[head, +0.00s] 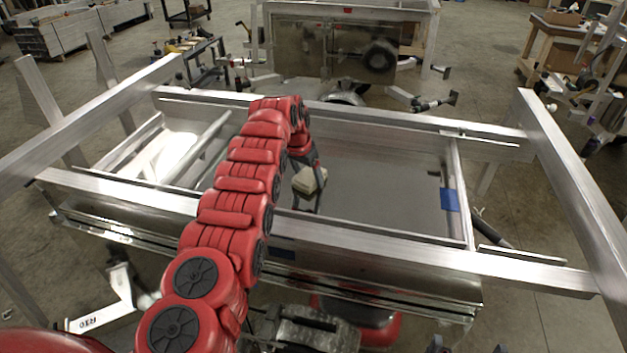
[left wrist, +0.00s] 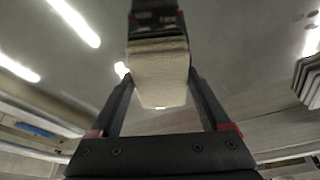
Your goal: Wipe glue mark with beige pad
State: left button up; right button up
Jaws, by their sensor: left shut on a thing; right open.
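My left gripper (head: 309,190) is shut on the beige pad (head: 305,181), inside the frame of the aluminium trailer (head: 380,190). The pad also shows in the left wrist view (left wrist: 160,75), between the two dark fingers. The grey sheet metal lies around and below it; I cannot tell whether the pad touches it. No glue mark can be made out clearly. A small bright spot (left wrist: 121,70) beside the pad in the left wrist view may be a reflection. Dark tips at the bottom edge of the head view look like my open right gripper (head: 468,347).
Aluminium beams border the panel, with a long front rail (head: 400,254) and a raised right beam (head: 575,180). Blue tape (head: 449,199) is on the panel's right side. Another trailer (head: 340,50) stands behind. The panel right of the pad is clear.

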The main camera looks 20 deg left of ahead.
aim_at(328, 187)
pick_arm(q)
jog(key=shift+d+f+b, duration=0.35)
jog(key=shift+b, duration=0.6)
jog(key=d+b, duration=0.1)
jog(key=b, duration=0.1)
jog(key=shift+s+d+f+b, duration=0.1)
jog(key=shift+d+b, duration=0.1)
jog(key=shift+b, duration=0.1)
jog(key=shift+s+d, duration=0.1)
jog(key=shift+d, duration=2.7)
jog(key=shift+r, duration=0.25)
notch_tip(328, 187, up, 6)
jog(key=p, duration=0.6)
jog(key=shift+a+r, duration=0.1)
jog(key=shift+r, duration=0.05)
jog(key=shift+w, duration=0.2)
